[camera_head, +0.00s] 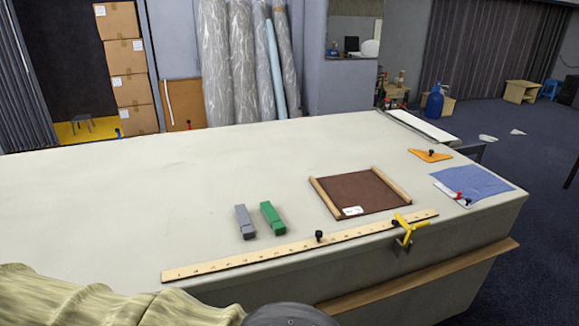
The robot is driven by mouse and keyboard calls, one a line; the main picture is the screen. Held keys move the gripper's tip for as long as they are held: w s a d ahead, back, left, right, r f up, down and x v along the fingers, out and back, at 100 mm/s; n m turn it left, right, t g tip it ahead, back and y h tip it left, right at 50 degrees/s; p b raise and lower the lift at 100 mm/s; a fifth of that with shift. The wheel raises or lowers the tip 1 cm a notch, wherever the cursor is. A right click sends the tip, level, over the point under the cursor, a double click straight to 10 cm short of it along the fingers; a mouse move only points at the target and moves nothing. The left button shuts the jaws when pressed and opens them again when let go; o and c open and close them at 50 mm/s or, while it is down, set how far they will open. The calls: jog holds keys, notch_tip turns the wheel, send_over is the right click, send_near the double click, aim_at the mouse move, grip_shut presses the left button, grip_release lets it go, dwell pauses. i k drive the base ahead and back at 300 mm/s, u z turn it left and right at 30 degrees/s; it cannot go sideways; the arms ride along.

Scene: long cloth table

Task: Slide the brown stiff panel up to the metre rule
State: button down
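The brown stiff panel (358,190) lies flat on the long table in the camera_head view. It has a white label at its near left corner and a pale wooden strip along each of its left and right sides. The metre rule (250,256) is a long pale strip with dark marks, lying along the table's near edge. A narrow band of bare table separates the panel's near edge from the rule. My gripper is not in view, so its state is hidden.
A yellow clamp (405,232) grips the table edge at the rule's right end. A black knob (319,236) stands by the rule. Grey (245,222) and green (272,218) blocks lie left of the panel. An orange triangle (430,155) and blue cloth (474,184) lie right.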

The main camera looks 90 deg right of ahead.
aim_at(349, 195)
jog(key=u, duration=0.05)
jog(key=k, duration=1.6)
jog(key=z, duration=1.15)
